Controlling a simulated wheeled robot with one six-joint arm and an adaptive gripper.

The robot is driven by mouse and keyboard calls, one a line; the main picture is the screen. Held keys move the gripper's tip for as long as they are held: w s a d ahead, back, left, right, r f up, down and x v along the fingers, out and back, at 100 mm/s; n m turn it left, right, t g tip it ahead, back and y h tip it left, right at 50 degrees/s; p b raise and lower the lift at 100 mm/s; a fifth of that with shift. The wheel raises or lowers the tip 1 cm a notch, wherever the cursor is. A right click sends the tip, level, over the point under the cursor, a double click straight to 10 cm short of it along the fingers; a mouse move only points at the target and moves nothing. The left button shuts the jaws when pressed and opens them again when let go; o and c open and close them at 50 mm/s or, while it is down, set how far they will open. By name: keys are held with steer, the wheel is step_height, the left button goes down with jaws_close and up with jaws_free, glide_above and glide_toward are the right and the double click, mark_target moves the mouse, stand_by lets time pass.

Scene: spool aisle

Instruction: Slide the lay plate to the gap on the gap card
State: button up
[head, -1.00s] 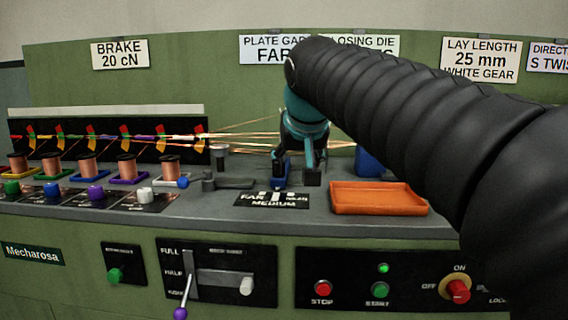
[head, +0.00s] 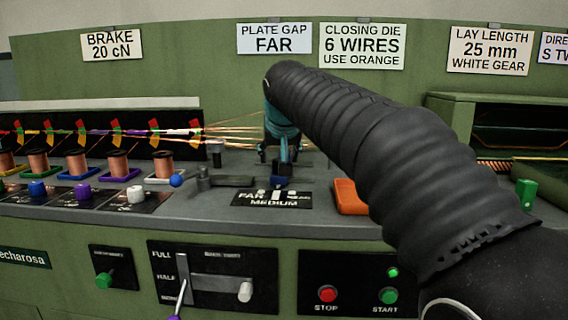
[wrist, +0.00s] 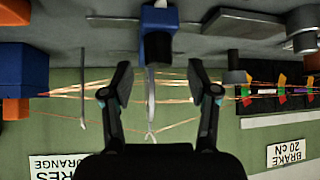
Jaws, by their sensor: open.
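The gap card (head: 274,38) on the back panel reads "PLATE GAP FAR". A blue block (head: 279,182) with an upright grey piece, apparently the lay plate and its slider, sits on the deck just behind a black scale (head: 268,199) reading FAR and MEDIUM; its third label is unclear. My gripper (wrist: 160,72) is open, one finger on each side, with visible gaps. In the head view my gripper (head: 280,150) is over the block, partly hidden by my arm.
Taut copper wires (wrist: 178,85) cross behind my fingers. A blue-knobbed lever (head: 176,181) is left of the scale, and an orange tray (head: 347,197) is right, partly covered by my arm. Several copper spools (head: 117,164) line the left deck.

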steer(key=shift+x, duration=2)
jaws_close()
